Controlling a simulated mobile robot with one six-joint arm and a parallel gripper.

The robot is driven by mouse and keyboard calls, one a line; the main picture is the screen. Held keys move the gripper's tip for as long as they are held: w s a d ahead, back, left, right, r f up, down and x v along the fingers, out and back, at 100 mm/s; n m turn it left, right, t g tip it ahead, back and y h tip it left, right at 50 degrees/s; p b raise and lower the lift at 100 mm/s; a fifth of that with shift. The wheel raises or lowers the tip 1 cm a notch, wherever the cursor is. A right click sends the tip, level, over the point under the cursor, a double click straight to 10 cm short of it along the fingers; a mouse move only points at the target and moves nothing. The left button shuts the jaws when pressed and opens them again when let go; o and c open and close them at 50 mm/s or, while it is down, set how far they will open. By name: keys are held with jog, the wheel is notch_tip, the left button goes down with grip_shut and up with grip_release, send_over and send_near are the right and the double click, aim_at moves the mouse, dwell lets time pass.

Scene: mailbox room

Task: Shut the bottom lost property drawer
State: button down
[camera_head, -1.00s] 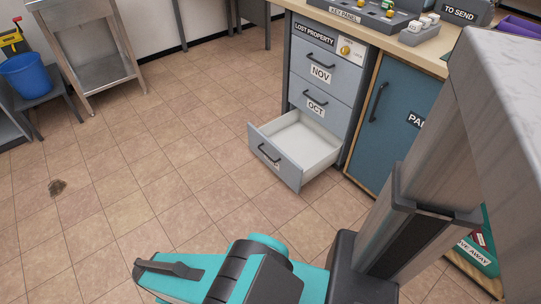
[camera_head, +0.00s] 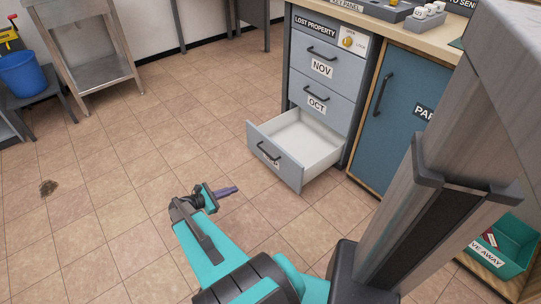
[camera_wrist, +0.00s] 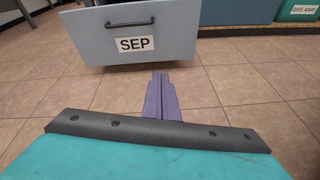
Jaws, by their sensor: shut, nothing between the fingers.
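The bottom lost property drawer (camera_head: 272,165) is pulled out of the grey cabinet and its white inside looks empty. Its front has a dark bar handle (camera_head: 268,153). In the wrist view the drawer front (camera_wrist: 177,38) carries the label SEP and stands ahead, at the top of the picture. My gripper (camera_head: 234,190) is shut and empty, low over the floor in front of the drawer, to the left of its front in the head view. Its purple fingers also show in the wrist view (camera_wrist: 162,98), below the drawer front and apart from it.
The NOV drawer (camera_head: 325,53) and OCT drawer (camera_head: 319,88) above are shut. A blue parcel cabinet door (camera_head: 395,130) stands to the right, with a green give-away bin (camera_head: 515,240) beyond. The tiled floor at left is clear except for a dark stain (camera_head: 48,187).

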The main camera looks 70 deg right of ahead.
aim_at(276, 147)
jog(key=s+d+r+n+g+h+b, duration=0.1)
jog(key=d+r, duration=0.4)
jog(key=d, duration=0.7)
jog(key=shift+s+d+n+g+h+b, duration=0.15)
jog(key=shift+s+n+g+h+b, duration=0.3)
jog(key=shift+s+n+h, duration=0.5)
jog(key=shift+s, duration=0.1)
jog(key=b+x, duration=0.5)
jog(key=x, duration=0.8)
jog(key=shift+d+r, duration=0.1)
jog(key=shift+d, duration=0.15)
jog(key=shift+s+d, duration=0.15)
jog(key=shift+d, duration=0.05)
jog(key=shift+d+r, duration=0.1)
